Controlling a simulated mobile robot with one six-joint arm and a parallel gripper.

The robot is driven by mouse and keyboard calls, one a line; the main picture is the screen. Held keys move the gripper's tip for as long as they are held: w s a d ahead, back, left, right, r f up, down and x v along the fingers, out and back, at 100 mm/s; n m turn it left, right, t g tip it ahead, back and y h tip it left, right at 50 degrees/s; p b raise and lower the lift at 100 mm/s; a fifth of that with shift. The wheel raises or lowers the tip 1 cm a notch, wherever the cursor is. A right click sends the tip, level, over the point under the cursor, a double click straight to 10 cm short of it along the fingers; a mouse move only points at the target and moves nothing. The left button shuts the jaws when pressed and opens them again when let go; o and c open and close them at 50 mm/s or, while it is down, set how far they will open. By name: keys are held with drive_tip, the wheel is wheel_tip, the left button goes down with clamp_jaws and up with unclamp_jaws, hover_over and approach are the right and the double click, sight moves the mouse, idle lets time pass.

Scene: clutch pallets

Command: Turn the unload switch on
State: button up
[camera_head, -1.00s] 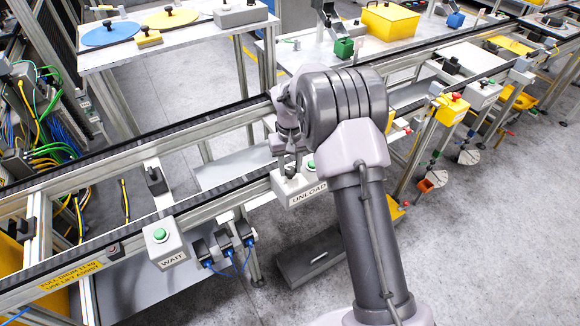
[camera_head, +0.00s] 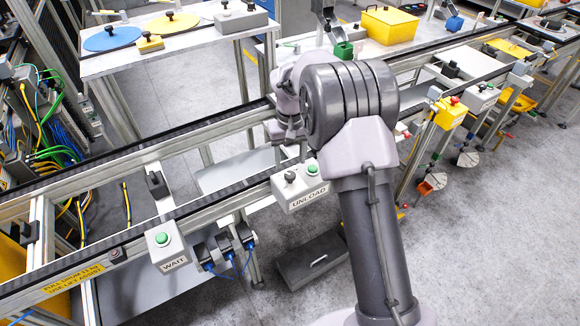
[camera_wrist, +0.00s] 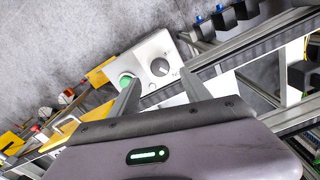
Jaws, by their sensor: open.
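The UNLOAD box (camera_head: 302,200) is a white control box on the conveyor's near rail. It bears a dark rotary switch (camera_head: 290,177) and a green button (camera_head: 312,169). In the wrist view the box (camera_wrist: 151,45) lies just beyond my fingers, with the grey switch knob (camera_wrist: 160,67) between the fingertips' lines and the green button (camera_wrist: 126,80) beside the left finger. My gripper (camera_wrist: 160,80) is open and empty. In the head view my gripper (camera_head: 291,150) is above and behind the box, apart from the knob. I cannot tell which setting the knob points to.
A white WAIT box (camera_head: 166,247) with a green button sits farther left on the same rail. Dark blue-cabled devices (camera_head: 225,245) hang between the two boxes. A yellow box with a red button (camera_head: 450,110) is to the right. Grey floor lies open at front right.

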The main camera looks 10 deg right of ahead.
sight(290, 175)
wheel_tip(290, 175, up, 11)
drive_tip(key=p, duration=0.2)
drive_tip(key=shift+r, duration=0.15)
drive_tip(key=s+a+r+m+t+b, duration=0.1)
drive_tip(key=s+r+b, duration=0.1)
drive_tip(key=s, duration=0.3)
drive_tip(key=s+r+t+y+b, duration=0.1)
drive_tip(key=s+r+b, duration=0.2)
drive_tip(key=s, duration=0.3)
drive_tip(key=s+a+r+m+t+b, duration=0.1)
drive_tip(key=s+r+b, duration=0.1)
drive_tip(key=s, duration=0.3)
drive_tip(key=s+a+f+m+t+b, duration=0.1)
drive_tip(key=s+f+b, duration=0.1)
drive_tip(key=s, duration=0.6)
drive_tip(key=s+f+m+t+y+b, duration=0.1)
drive_tip(key=s+f+b, duration=0.2)
drive_tip(key=s, duration=0.6)
wheel_tip(290, 175, down, 2)
drive_tip(key=shift+a+f+m+t, duration=0.25)
drive_tip(key=shift+a+m+t, duration=0.1)
drive_tip(key=shift+m+t, duration=0.05)
drive_tip(key=shift+s, duration=0.1)
